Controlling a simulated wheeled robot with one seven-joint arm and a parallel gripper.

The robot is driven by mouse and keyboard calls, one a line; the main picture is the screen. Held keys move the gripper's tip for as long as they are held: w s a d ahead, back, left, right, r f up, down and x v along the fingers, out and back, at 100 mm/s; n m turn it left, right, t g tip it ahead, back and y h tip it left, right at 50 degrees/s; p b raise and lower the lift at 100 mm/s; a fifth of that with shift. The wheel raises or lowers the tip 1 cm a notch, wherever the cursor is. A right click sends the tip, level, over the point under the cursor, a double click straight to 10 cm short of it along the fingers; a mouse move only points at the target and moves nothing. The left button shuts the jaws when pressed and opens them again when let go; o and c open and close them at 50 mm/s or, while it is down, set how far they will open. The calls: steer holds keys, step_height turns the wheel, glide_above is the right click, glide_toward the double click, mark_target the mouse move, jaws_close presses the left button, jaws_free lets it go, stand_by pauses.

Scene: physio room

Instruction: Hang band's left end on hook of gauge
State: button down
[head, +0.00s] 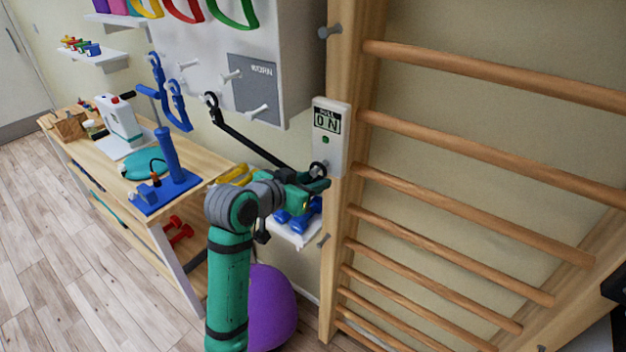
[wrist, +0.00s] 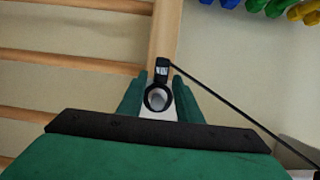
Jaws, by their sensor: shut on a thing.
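The white gauge (head: 331,135) is fixed to a wooden post, its display reading 0 N. Its grey hook (head: 317,168) is at its lower end, close to my gripper. The black band (head: 250,142) runs slanting from a wall peg down to my gripper (head: 318,184). In the wrist view, my gripper (wrist: 160,88) is shut on the band's end loop (wrist: 157,98). A grey round tip, apparently the hook (wrist: 158,99), shows inside the loop; I cannot tell whether the loop rests on it. The band's other end loop (head: 211,98) is at a peg on the white board.
Wall bars (head: 480,140) stand to the right. A white shelf (head: 298,236) with blue dumbbells lies just below my gripper. A wooden bench (head: 205,190) with a blue stand is at left. A purple ball (head: 272,308) is on the floor.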

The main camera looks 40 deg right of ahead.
steer(key=shift+f, duration=0.15)
steer(key=shift+s, duration=0.1)
steer(key=c, duration=1)
jaws_free()
steer(key=shift+a, duration=0.1)
steer(key=shift+s+a, duration=0.4)
steer(key=shift+a, duration=0.85)
steer(key=shift+s+a, duration=0.35)
steer(key=shift+a, duration=0.9)
steer(key=shift+s+a, duration=0.4)
steer(key=shift+a, duration=0.85)
